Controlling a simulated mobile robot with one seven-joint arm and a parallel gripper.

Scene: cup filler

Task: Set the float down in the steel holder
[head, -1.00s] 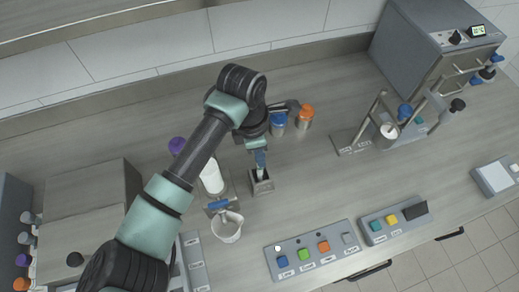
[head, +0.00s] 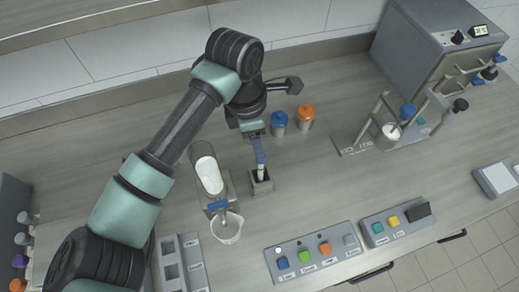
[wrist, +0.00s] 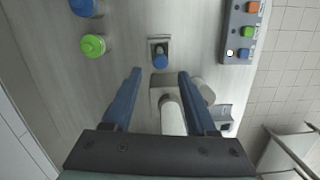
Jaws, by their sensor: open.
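The steel holder (head: 262,187) is a small square metal block on the worktop, right of the white cylinder. It also shows ahead of my fingers in the wrist view (wrist: 158,40). The float (wrist: 160,61) stands in the holder; its blue round top shows in the wrist view, and a pale part (head: 261,175) shows in the holder's opening in the head view. How deep it sits is hidden. My gripper (wrist: 160,73) has its blue fingers spread wide, with nothing held between them. In the head view my gripper (head: 259,155) is just above and behind the holder.
Left of the holder stand a white cylinder (head: 208,175) and a blue lever (head: 217,206) above a clear cup (head: 227,230). Blue-lidded (head: 279,121) and orange-lidded (head: 305,115) jars stand behind. A button panel (head: 317,262) lies in front. The worktop to the right is fairly clear.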

